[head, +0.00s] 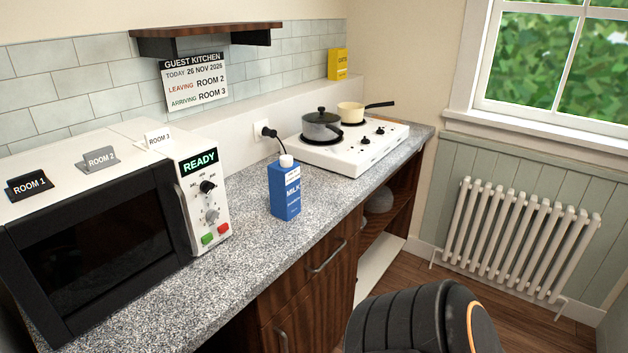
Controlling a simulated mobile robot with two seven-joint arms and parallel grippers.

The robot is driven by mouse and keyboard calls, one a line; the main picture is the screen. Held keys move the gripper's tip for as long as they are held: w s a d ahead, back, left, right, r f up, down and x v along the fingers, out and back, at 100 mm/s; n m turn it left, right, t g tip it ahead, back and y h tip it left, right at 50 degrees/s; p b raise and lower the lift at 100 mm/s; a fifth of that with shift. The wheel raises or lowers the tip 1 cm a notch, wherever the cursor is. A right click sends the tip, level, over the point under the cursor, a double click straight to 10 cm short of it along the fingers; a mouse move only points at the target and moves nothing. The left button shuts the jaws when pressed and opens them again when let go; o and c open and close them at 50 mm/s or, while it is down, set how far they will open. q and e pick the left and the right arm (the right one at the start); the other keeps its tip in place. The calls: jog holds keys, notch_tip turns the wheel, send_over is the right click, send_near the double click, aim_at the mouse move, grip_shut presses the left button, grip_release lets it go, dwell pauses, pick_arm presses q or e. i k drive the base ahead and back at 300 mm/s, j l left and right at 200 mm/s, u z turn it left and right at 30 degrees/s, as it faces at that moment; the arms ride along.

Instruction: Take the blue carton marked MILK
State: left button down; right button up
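The blue carton marked MILK (285,192) stands upright on the speckled grey counter, between the microwave and the hob. It has a white round cap on top and white lettering on its front. Nothing touches it or covers it in the head view. Neither of my grippers is in view.
A microwave (96,245) with room cards on top and a READY display stands to the left. A white hob (351,147) holds a grey lidded pot (321,127) and a cream pan (351,112). A shelf (207,35) hangs above. Counter (238,262) in front of the carton is clear.

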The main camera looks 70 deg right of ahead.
aim_at(284, 183)
jog(key=z, duration=1.9)
